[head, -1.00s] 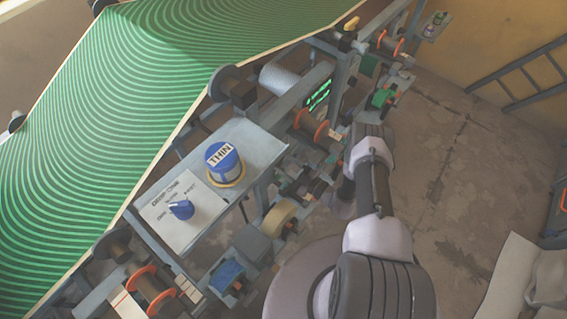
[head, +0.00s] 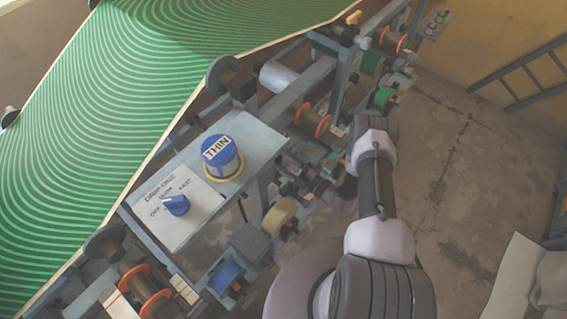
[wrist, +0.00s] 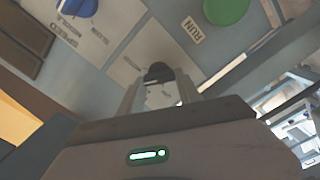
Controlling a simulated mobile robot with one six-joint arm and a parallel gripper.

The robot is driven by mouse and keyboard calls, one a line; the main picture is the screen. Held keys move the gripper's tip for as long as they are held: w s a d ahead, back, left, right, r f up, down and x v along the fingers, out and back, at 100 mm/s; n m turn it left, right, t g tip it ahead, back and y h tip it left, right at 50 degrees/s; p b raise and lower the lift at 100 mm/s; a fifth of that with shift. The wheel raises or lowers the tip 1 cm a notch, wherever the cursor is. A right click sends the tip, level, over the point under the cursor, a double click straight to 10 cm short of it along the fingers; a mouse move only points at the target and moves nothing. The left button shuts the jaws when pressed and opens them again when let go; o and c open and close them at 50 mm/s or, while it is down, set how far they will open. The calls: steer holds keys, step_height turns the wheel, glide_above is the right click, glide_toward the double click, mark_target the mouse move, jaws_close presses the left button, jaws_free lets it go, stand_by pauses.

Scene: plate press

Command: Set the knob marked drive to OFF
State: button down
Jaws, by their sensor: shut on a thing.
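In the wrist view, my gripper (wrist: 159,98) is shut on a dark, round-topped knob (wrist: 158,72) that stands on a pale label plate. The lettering beside it is too small and partly hidden to read, so I cannot tell its marking or setting. In the head view, a blue knob (head: 176,205) sits on a white plate (head: 165,235) with OFF and other position words; its title is hard to read. My gripper is hidden in the head view.
In the wrist view, a blue knob (wrist: 75,6) marked SPEED and a green button (wrist: 226,10) by a RUN label are near my gripper. In the head view, a blue THIN cap (head: 219,152) stands beside the white plate. Rollers and frame bars crowd around; open floor (head: 470,200) lies right.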

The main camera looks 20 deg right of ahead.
steer(key=n, duration=0.2)
steer(key=n+b, duration=0.1)
steer(key=n, duration=0.1)
steer(key=shift+f+n, duration=0.2)
steer(key=shift+n, duration=0.1)
steer(key=n+b, duration=0.1)
steer(key=n, duration=0.3)
steer(key=shift+f+n, duration=0.1)
steer(key=shift+n, duration=0.2)
steer(key=shift+f+n+b, duration=0.1)
steer(key=shift+n+b, duration=0.5)
steer(key=shift+n, duration=3.9)
steer(key=c, duration=2.2)
jaws_free()
steer(key=c, duration=0.8)
jaws_free()
steer(key=shift+d, duration=0.1)
steer(key=p+v, duration=0.3)
steer(key=v, duration=1.4)
steer(key=shift+s+d, duration=0.1)
steer(key=shift+s, duration=0.05)
